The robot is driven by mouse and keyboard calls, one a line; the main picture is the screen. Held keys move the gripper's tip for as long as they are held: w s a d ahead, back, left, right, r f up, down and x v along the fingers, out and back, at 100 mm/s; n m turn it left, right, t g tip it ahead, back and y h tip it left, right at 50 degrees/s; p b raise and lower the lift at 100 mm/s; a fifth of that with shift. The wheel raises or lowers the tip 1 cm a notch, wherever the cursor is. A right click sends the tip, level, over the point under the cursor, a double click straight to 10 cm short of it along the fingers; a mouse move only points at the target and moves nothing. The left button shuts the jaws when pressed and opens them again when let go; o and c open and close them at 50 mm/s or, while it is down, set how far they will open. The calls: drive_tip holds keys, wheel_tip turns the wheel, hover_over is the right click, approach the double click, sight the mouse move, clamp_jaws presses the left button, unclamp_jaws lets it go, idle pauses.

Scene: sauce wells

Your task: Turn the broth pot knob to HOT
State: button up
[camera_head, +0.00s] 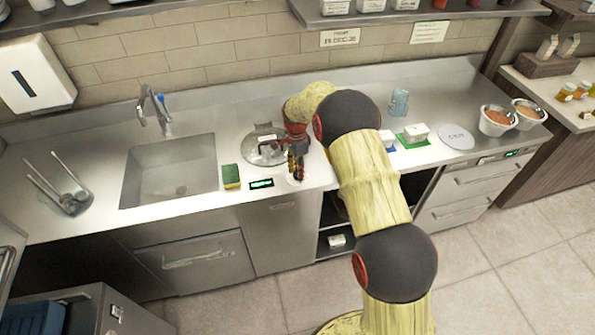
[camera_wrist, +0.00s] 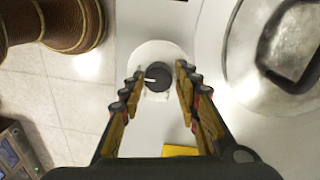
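The knob (camera_wrist: 159,76) is a dark round dial with a white pointer line toward the left of the wrist view. It sits on a pale round plate (camera_wrist: 150,54); no HOT mark is readable. My gripper (camera_wrist: 158,73) is open, with one finger on each side of the knob; I cannot tell whether they touch it. In the head view my gripper (camera_head: 297,168) is over the counter's front edge and hides the knob. The broth pot's metal lid (camera_head: 262,151) is just left of it, and shows at the right of the wrist view (camera_wrist: 306,92).
A small green-lit display (camera_head: 261,184) and a green-and-yellow sponge (camera_head: 231,177) lie left of my gripper. The sink (camera_head: 170,168) is farther left. White boxes (camera_head: 416,132), a cup (camera_head: 399,103) and metal bowls (camera_head: 497,121) stand to the right.

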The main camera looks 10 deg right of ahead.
drive_tip(key=o, duration=0.3)
wheel_tip(320, 180, up, 12)
drive_tip(key=shift+w, duration=0.25)
idle(0.4)
drive_tip(key=shift+f, duration=0.1)
idle(0.3)
drive_tip(key=s+f+n, duration=0.3)
drive_tip(key=s+n, duration=0.2)
drive_tip(key=n, duration=0.2)
drive_tip(key=s+r+n+t+b, duration=0.2)
drive_tip(key=s+r, duration=0.4)
drive_tip(key=s, duration=0.6)
drive_tip(key=s+r+n+t+b, duration=0.2)
drive_tip(key=s+r+n, duration=0.2)
drive_tip(key=s, duration=0.8)
drive_tip(key=s+r+n+t+b, duration=0.1)
drive_tip(key=s+r+n+t, duration=0.1)
drive_tip(key=s+r, duration=0.6)
drive_tip(key=shift+s+r+n+b, duration=0.4)
drive_tip(key=shift+s+n, duration=0.1)
drive_tip(key=shift+s, duration=1.9)
